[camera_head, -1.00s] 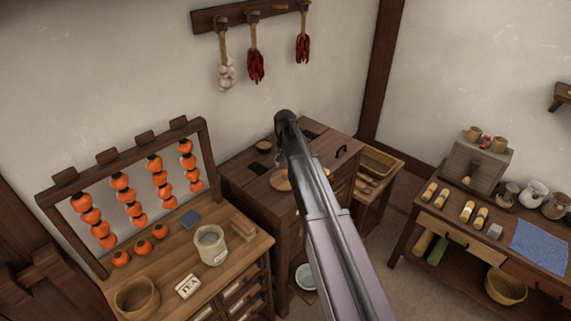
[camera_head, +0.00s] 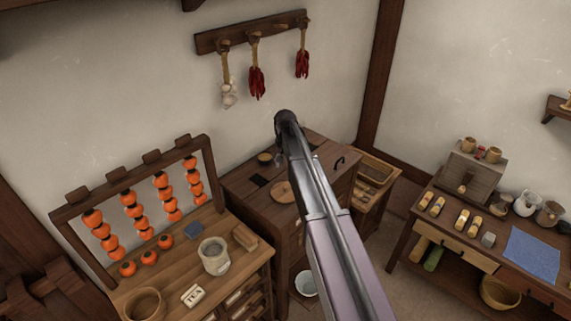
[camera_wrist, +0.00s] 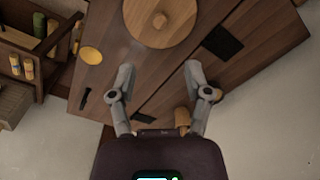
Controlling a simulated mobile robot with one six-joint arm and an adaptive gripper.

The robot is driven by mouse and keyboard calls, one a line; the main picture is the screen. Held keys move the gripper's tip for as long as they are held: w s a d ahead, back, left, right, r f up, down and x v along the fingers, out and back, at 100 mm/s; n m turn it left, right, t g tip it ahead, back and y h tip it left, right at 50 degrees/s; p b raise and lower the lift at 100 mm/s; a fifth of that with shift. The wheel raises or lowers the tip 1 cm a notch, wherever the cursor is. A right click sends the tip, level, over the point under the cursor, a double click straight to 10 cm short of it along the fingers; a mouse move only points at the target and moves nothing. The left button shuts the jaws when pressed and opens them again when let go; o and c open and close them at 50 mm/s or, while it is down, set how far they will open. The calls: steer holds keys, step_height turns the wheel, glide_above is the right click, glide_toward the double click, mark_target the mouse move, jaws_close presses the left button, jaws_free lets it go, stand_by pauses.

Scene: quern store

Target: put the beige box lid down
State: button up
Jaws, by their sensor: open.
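A round, light brown wooden lid with a small knob (camera_wrist: 136,14) lies on the dark wooden cabinet top at the top of the wrist view. I take it for the beige box lid; its far edge is cut off. In the head view a round tan disc (camera_head: 281,192) on the cabinet (camera_head: 243,193) looks like the same thing, partly beside my arm. My gripper (camera_wrist: 158,75) is open and empty, its two fingers apart over the cabinet top, short of the lid. I cannot tell the height between them. In the head view the fingers are mostly hidden by my arm.
The cabinet top also carries black plates (camera_wrist: 222,43) and a yellow round piece (camera_wrist: 91,55). A bench with orange fruit strings, a pale jar (camera_head: 214,257) and a bowl (camera_head: 145,304) stands left. A table with a blue cloth (camera_head: 532,254) stands right, with floor between.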

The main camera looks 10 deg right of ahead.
stand_by(0.7)
steer(key=s+n, duration=0.3)
steer(key=s, duration=2.6)
steer(key=shift+n, duration=0.3)
steer(key=shift+d, duration=0.1)
step_height(320, 180, down, 12)
steer(key=b, duration=1.2)
steer(key=shift+c, duration=0.5)
